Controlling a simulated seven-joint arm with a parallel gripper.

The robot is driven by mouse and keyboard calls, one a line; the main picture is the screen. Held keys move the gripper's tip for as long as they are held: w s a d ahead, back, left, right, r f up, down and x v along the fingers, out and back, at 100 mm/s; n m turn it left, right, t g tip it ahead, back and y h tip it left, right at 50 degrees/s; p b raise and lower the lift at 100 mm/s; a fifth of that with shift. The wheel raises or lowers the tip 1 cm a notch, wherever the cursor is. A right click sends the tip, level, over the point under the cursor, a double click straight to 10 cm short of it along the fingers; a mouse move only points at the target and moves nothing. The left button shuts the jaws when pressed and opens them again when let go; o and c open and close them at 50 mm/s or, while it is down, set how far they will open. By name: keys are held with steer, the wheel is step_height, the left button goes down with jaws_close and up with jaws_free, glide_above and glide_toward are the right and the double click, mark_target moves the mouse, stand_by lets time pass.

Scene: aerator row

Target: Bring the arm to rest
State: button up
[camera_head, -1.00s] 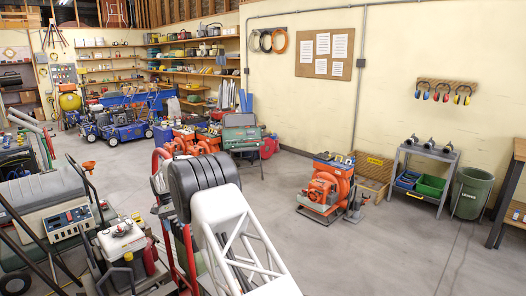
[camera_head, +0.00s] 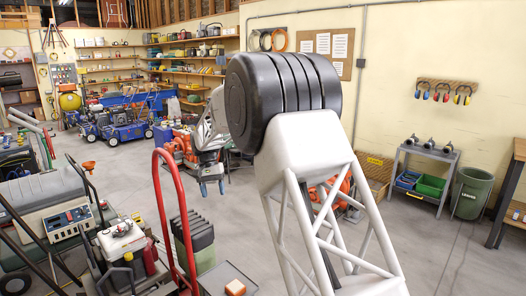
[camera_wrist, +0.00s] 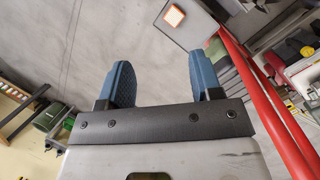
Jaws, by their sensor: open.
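My gripper (camera_head: 212,188) hangs fingers down from my raised arm, left of the big black joint in the head view. Its two blue fingers stand apart with nothing between them. The wrist view shows the same open gripper (camera_wrist: 162,62) with grey floor beyond the fingers. No held object shows. The arm's white lattice link and black joint cover much of the middle right of the head view.
A red tubular handle (camera_head: 168,205) stands close to the gripper, beside a green-black container (camera_head: 195,240). A small orange block (camera_head: 235,287) lies on a grey tray. An orange machine is mostly hidden behind my arm. Floor at right is open.

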steer(key=s+d+r+t, duration=0.1)
steer(key=s+d+r, duration=0.4)
steer(key=s+d, duration=0.3)
steer(key=s+d+r+t+y, duration=0.1)
steer(key=s+d+r, duration=0.4)
steer(key=s+d, duration=0.3)
steer(key=s+d+r+t, duration=0.1)
steer(key=s+d+r, duration=0.3)
steer(key=s+d, duration=0.5)
steer(key=s+d+f+t, duration=0.1)
steer(key=s+d, duration=0.3)
steer(key=s, duration=0.6)
steer(key=s+d+f, duration=0.3)
steer(key=s+d, duration=0.1)
steer(key=s, duration=0.6)
steer(key=s+d+f+t, duration=0.1)
steer(key=s+d, duration=0.3)
steer(key=s, duration=0.6)
steer(key=shift+s+f+t, duration=0.3)
steer(key=shift+f, duration=0.25)
